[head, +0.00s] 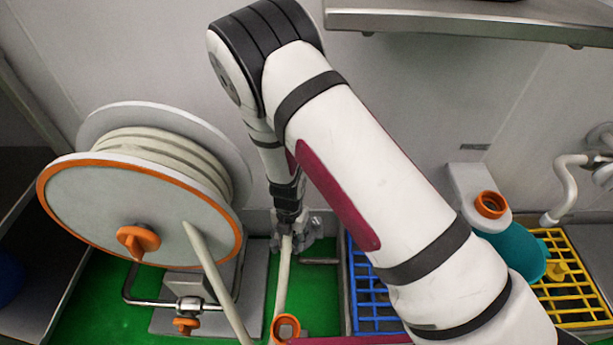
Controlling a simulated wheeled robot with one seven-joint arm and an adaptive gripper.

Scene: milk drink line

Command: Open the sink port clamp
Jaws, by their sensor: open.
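My gripper (288,222) points down near the back wall, left of the middle in the head view. It is small and dark here, with its fingertips close to the top of a pale hose (283,275). I take it as open; whether it touches the hose cannot be told. A grey metal fitting (312,228) shows beside and behind the fingers and may be the sink port clamp. Its handle and its state are not clear. An orange ring (285,321) sits at the lower end of the hose. My arm hides much of the centre and right.
A large hose reel (140,215) with an orange knob stands at the left. Below it is a pipe valve with an orange handle (186,325). Blue (366,300) and yellow (565,300) racks lie to the right, with a teal vessel (520,255) between. A metal shelf (470,18) hangs above.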

